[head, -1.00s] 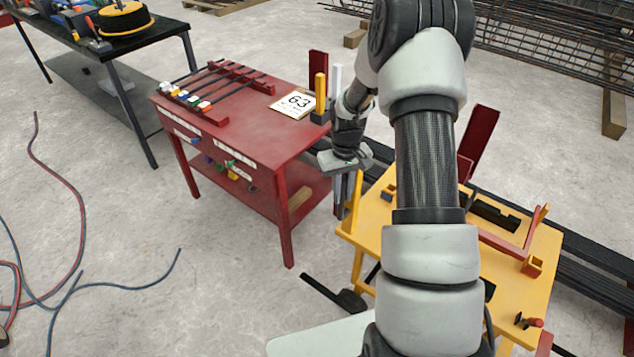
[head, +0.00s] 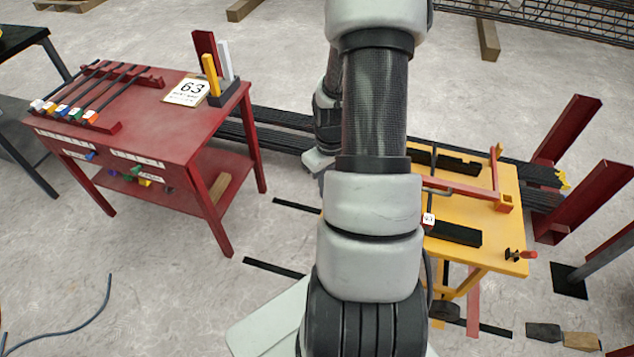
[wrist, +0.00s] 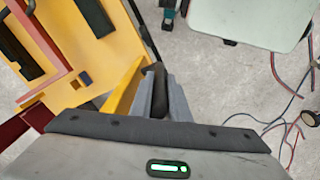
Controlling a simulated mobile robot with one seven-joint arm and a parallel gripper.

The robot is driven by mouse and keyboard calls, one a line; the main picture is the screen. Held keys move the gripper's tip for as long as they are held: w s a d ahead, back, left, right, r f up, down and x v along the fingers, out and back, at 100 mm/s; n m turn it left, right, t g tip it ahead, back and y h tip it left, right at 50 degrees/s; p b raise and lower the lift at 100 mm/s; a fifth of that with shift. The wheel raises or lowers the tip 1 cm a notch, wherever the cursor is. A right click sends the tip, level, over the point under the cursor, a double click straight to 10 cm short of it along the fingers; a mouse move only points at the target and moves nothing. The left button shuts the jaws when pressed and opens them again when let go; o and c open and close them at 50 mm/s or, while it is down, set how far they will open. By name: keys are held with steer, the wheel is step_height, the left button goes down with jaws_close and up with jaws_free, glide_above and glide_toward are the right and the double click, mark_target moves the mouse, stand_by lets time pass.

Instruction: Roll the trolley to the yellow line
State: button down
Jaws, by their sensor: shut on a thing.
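The trolley is a yellow table (head: 505,215) right of my arm in the head view. A red frame, black blocks and a small tag marked 63 are on its top, and a dark wheel (head: 444,310) shows below. Its yellow top (wrist: 95,52) fills the upper left of the wrist view. My gripper (wrist: 160,92) is shut on a dark handle bar (wrist: 157,80) beside a yellow bracket at the trolley's edge. In the head view my arm hides the fingers and part of the trolley. I cannot make out the yellow line on the floor.
A red bench (head: 150,115) with coloured-ended rods and a 63 card (head: 187,92) stands left. Wooden blocks (head: 580,341) are at lower right. Open floor (head: 160,260) shows at lower left.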

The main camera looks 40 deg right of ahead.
steer(key=shift+s+d, duration=0.25)
steer(key=c, duration=1.7)
jaws_free()
steer(key=shift+r, duration=0.1)
step_height(320, 180, up, 17)
steer(key=shift+r+p, duration=0.1)
steer(key=shift+p, duration=0.75)
